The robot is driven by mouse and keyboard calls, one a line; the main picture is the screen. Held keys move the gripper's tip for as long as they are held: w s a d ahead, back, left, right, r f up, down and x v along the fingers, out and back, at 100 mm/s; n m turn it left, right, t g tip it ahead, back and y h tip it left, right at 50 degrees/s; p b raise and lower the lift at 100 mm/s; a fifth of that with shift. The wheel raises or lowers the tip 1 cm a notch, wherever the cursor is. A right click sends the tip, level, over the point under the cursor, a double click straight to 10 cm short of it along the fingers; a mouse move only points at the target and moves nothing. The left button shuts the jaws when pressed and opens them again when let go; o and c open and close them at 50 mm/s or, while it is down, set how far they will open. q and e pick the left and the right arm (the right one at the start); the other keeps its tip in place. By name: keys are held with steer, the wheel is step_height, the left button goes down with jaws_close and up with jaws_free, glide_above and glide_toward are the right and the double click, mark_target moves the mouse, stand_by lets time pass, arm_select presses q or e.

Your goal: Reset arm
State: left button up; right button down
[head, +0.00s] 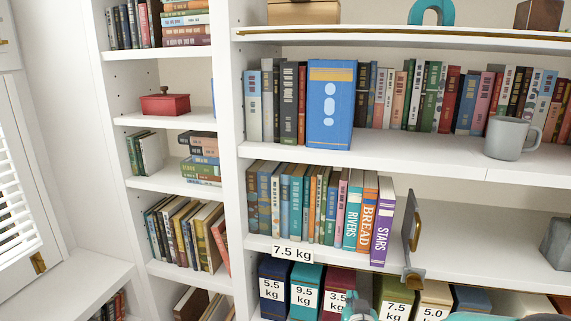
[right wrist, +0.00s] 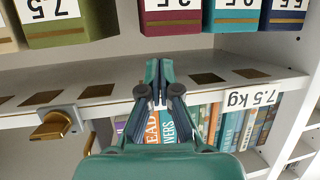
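My right gripper (head: 361,290) shows at the bottom of the head view, in front of the row of labelled boxes, between the maroon 3.5 box (head: 337,286) and the green 7.5 box (head: 394,291). In the right wrist view my right gripper (right wrist: 155,88) has its fingers together, with nothing visible between them. It points at the shelf edge, which appears upside down there. My left gripper is not in view.
A white 7.5 kg tag (head: 292,249) is on the shelf edge. A grey panel with a brass fitting (head: 411,240) stands out from the shelf near my right gripper. Upright books (head: 381,220) fill the shelf's left half; the middle right is clear.

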steer(key=s+f+g+y, duration=0.1)
steer(key=s+f+g, duration=0.1)
steer(key=s+f, duration=0.3)
steer(key=s+a+f+g+y, duration=0.1)
steer(key=s+f+g, duration=0.2)
steer(key=f, duration=0.6)
steer(key=s+a+f+g+y, duration=0.1)
steer(key=s+f+g, duration=0.1)
steer(key=s+f, duration=0.5)
steer(key=shift+s+a+f+y, duration=0.1)
steer(key=shift+a+f+y, duration=0.1)
steer(key=shift+y, duration=0.1)
steer(key=s+a+f+g+y, duration=0.1)
steer(key=s+f+g, duration=0.2)
steer(key=s, duration=0.6)
steer(key=s+a+f+g+y, duration=0.1)
steer(key=s+f+g, duration=0.2)
steer(key=s, duration=0.6)
steer(key=shift+a+f+g, duration=0.15)
steer(key=shift+f+g, duration=0.25)
steer(key=shift+f, duration=0.25)
steer(key=shift+a, duration=0.1)
